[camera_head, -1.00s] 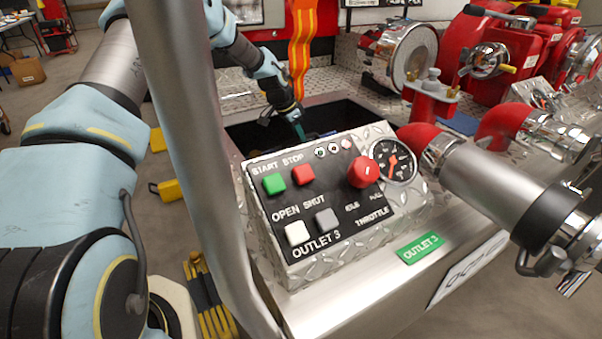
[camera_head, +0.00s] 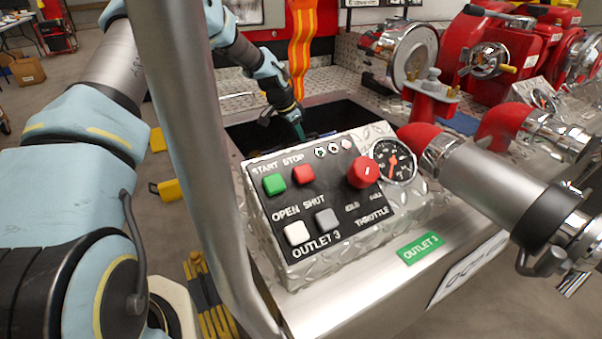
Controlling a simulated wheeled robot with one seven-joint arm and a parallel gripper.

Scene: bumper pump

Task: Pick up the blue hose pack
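My gripper (camera_head: 297,128) reaches down into the dark open bin (camera_head: 236,118) behind the control panel. Its fingertips are small and partly hidden by the panel's upper edge, so I cannot tell whether it is open or shut. A small strip of blue (camera_head: 318,134) shows low in the bin, just right of the gripper tip; it may be part of the blue hose pack. The rest of that thing is hidden behind the panel. I cannot tell whether the gripper touches it.
The control panel (camera_head: 335,255) with buttons and a gauge stands in front of the bin. A metal post (camera_head: 190,130) rises at its left. Orange webbing (camera_head: 301,50) hangs behind the bin. Red and chrome pipe fittings (camera_head: 480,175) crowd the right side.

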